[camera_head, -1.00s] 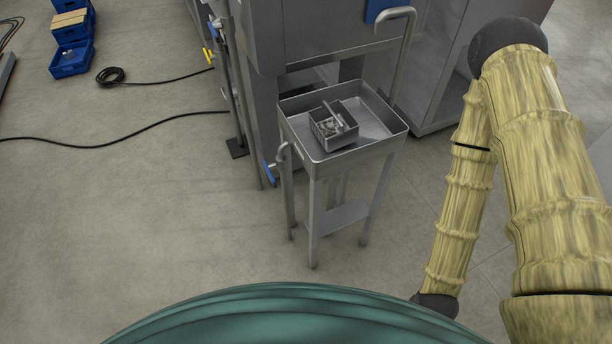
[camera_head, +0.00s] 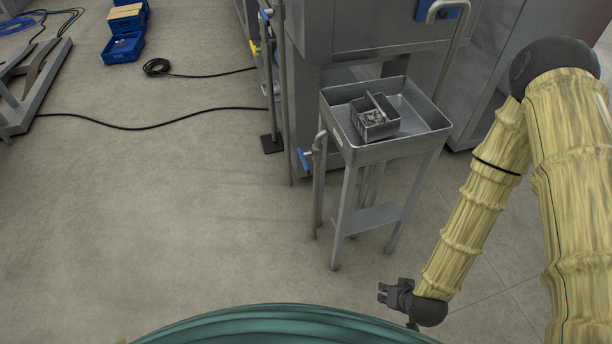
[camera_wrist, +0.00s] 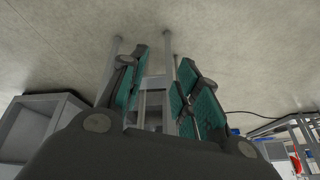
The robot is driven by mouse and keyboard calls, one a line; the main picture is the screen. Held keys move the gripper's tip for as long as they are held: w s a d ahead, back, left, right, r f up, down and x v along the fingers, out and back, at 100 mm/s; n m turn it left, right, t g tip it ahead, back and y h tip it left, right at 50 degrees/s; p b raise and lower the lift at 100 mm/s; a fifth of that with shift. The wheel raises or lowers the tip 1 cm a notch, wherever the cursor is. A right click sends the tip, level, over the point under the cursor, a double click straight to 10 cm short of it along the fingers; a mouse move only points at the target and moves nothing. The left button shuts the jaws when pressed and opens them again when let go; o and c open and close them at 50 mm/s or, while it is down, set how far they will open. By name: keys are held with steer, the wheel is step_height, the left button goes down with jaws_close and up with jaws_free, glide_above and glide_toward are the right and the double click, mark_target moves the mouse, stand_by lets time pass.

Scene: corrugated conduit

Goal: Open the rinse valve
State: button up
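A lever valve with a blue handle (camera_head: 304,158) sits on an upright pipe at the left side of a steel sink stand (camera_head: 360,157). Further back, a yellow handle (camera_head: 253,47) and another blue handle (camera_head: 264,14) show on pipework. I cannot tell from a label which is the rinse valve. My gripper (camera_head: 382,293) is low, in front of the stand and to its right, well apart from every handle. In the wrist view its teal-padded fingers (camera_wrist: 158,88) are spread with nothing between them; metal legs of a stand show beyond the gap.
A small grey bin (camera_head: 375,132) with loose parts stands in the sink basin. A large steel cabinet (camera_head: 350,28) rises behind. A black hose (camera_head: 150,127) crosses the floor at left; blue crates (camera_head: 122,48) stand at the back left.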

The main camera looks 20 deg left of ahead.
steer(key=w+a+f+n+t+y+b, duration=0.1)
steer(key=w+a+f+t+y+b, duration=0.1)
steer(key=w+a+b, duration=0.35)
steer(key=n+t+y+b, duration=0.4)
steer(key=t+y+b, duration=0.2)
steer(key=t+b, duration=0.45)
glide_toward(308, 169)
steer(key=w+r+g+b, duration=0.1)
steer(key=g+b, duration=0.1)
steer(key=x, duration=1.1)
steer(key=shift+r, duration=0.2)
jaws_close()
